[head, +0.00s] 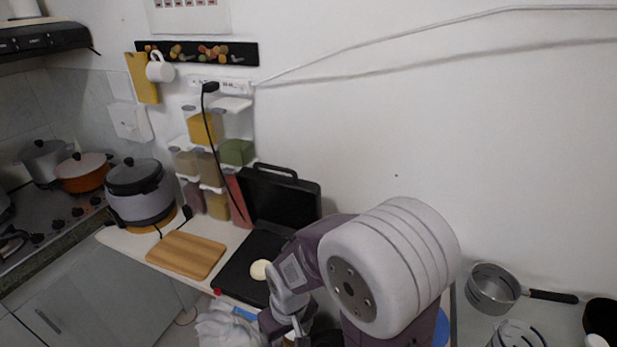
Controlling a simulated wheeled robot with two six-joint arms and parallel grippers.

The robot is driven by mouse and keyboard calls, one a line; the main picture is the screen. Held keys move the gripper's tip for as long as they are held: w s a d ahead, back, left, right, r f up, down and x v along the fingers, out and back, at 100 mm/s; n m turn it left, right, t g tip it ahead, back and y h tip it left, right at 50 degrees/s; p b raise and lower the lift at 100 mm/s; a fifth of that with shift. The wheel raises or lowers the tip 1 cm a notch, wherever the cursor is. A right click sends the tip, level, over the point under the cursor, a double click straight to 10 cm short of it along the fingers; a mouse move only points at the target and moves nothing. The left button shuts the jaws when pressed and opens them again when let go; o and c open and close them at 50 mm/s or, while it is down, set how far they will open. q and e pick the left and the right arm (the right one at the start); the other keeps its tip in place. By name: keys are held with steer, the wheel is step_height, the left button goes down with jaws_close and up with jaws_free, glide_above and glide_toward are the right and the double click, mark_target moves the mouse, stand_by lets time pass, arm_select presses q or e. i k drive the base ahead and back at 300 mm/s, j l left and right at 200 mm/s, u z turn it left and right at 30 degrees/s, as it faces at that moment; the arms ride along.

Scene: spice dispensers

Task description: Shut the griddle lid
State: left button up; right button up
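The black griddle stands open on the counter near the picture's middle. Its lid (280,200) is raised and tilted back toward the wall, with the handle at the top. Its flat base (240,268) lies in front and is partly hidden by my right arm. A pale round piece (261,270) lies on the base. My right arm comes in from the lower right, and its wrist and gripper (285,310) are at the base's front right, below the lid. The fingertips are not clear, so I cannot tell whether they are open or shut. My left gripper is out of view.
A wooden board (186,254) lies left of the griddle, with a grey cooker (139,195) behind it. Spice dispensers (237,152) hang on the wall behind, with a black cord in front. A saucepan (493,290) is at the right.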

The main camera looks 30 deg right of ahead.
mark_target(282, 204)
steer(key=z, duration=0.9)
steer(key=j, duration=0.3)
steer(key=i+j, duration=0.15)
steer(key=j, duration=0.15)
